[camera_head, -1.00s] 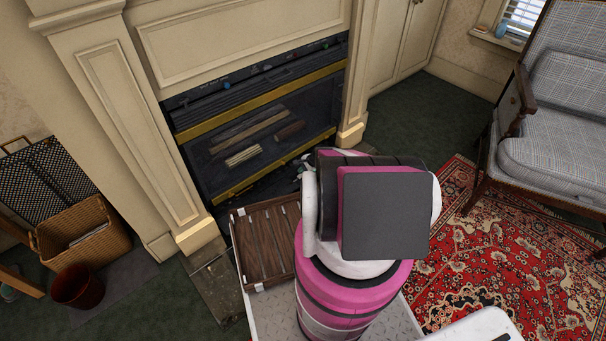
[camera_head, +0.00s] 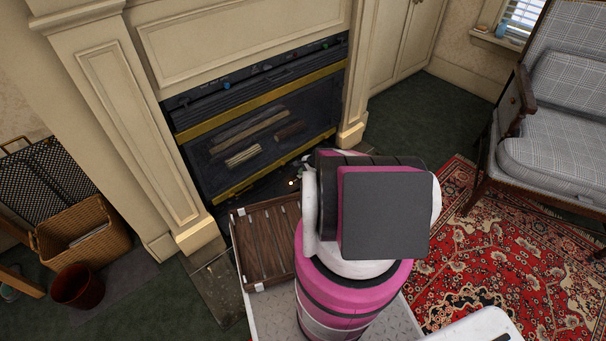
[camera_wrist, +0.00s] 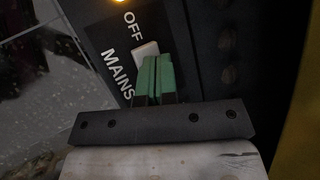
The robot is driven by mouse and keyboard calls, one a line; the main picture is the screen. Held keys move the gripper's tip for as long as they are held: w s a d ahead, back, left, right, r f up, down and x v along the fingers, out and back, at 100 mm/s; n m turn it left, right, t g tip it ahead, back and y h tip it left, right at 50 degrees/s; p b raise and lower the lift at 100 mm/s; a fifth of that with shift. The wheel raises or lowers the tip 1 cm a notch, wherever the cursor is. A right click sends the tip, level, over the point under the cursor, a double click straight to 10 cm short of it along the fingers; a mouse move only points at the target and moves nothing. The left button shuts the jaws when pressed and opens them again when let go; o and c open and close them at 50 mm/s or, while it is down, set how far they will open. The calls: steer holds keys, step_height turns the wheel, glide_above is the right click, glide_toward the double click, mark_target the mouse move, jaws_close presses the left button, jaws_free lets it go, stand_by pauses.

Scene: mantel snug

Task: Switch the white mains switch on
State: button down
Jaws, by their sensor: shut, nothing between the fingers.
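The white mains switch (camera_wrist: 147,52) sits on a dark panel in the wrist view, beside the printed words OFF and MAINS. Its lower part is hidden behind my fingers, and I cannot tell which way it is tilted. My gripper (camera_wrist: 151,68) is shut and empty, its green fingertips at the switch's lower edge, touching it or very close. An amber lamp (camera_wrist: 119,2) glows at the top of the panel, near the word OFF. In the head view, my arm mostly hides the gripper and hides the switch; a small amber glow (camera_head: 291,183) shows beside the arm.
The stove front (camera_head: 265,135) with its brass bars is set into the cream mantel (camera_head: 160,125). A slatted wooden tray (camera_head: 265,245) lies beside my arm. A wicker basket (camera_head: 85,240) and dark red bin (camera_head: 77,287) stand left. A checked armchair (camera_head: 555,140) is at right.

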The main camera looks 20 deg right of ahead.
steer(key=shift+r, duration=0.15)
steer(key=shift+a+r, duration=0.15)
steer(key=shift+r, duration=0.55)
steer(key=shift+w+a+r, duration=0.1)
steer(key=shift+a+r, duration=0.05)
steer(key=shift+r, duration=0.65)
steer(key=shift+w+a+r, duration=0.1)
steer(key=shift+a+r, duration=0.1)
steer(key=shift+r, duration=0.65)
steer(key=shift+w+a+r, duration=0.1)
steer(key=shift+a+r, duration=0.05)
steer(key=shift+r, duration=0.65)
